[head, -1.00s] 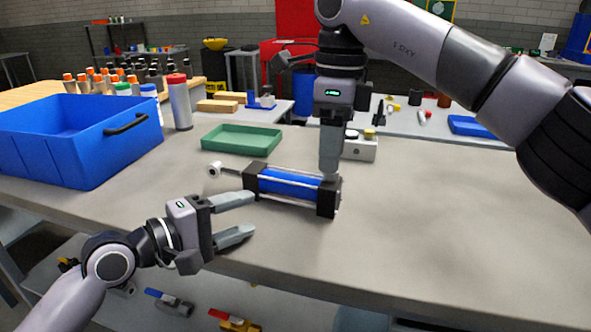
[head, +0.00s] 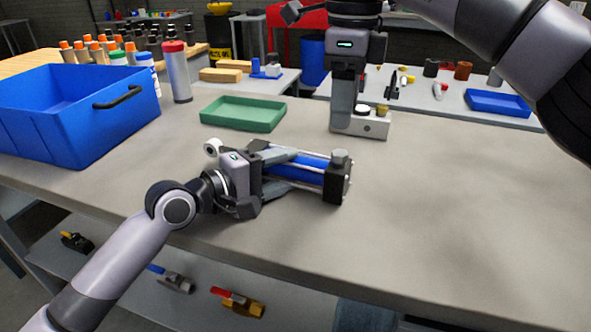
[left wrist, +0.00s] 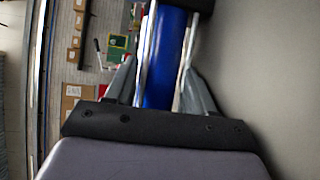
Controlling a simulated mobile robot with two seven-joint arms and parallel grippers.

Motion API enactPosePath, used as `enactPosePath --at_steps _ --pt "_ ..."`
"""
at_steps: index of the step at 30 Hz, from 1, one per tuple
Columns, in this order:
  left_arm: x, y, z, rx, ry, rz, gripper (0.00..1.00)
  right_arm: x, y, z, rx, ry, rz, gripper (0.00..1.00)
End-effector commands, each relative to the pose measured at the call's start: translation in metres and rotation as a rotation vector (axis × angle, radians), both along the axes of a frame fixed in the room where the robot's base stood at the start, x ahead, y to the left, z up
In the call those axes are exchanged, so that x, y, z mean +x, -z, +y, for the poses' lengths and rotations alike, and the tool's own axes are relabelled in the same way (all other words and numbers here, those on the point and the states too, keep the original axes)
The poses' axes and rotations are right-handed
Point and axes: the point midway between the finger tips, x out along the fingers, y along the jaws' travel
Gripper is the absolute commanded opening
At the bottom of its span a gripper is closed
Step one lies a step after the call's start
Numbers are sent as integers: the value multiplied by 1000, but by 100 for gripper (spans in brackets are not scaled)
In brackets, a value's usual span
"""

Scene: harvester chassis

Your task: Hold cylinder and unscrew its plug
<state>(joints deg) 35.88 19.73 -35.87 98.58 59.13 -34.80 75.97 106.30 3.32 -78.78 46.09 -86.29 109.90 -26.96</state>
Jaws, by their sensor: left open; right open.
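The cylinder (head: 312,164) lies on the grey workbench (head: 440,210), with a blue barrel, metal tie rods and black end blocks. Its rod eye (head: 212,147) points left. A grey plug (head: 340,157) stands on top of the right end block. My left gripper (head: 290,168) is open, its fingers on either side of the barrel. In the left wrist view the blue barrel (left wrist: 166,60) runs between the two fingers (left wrist: 162,85), with no clear contact. My right gripper (head: 343,115) is open, pointing down above and behind the plug, in front of the white box; its fingers overlap in view.
A white box (head: 372,124) with knobs stands behind the cylinder. A green tray (head: 243,126) and a blue bin (head: 115,125) are to the left, with a red-capped bottle (head: 177,75) nearby. The bench's right side is clear.

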Motion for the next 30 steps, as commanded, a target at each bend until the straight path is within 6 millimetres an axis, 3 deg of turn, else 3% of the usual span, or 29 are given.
enactPosePath --at_steps 11,15,16,23,30 --pt "3 0 -4 1 0 -1 50 0 0 0 0 0 0 50" --pt "3 0 -4 1 0 -1 5 0 0 0 0 0 0 50" --pt "3 0 -4 1 0 -1 0 0 0 0 0 0 0 50" --pt "3 0 -4 1 0 -1 0 0 0 0 0 63 0 50" --pt "3 0 -4 1 0 -1 0 0 0 0 0 380 0 50"
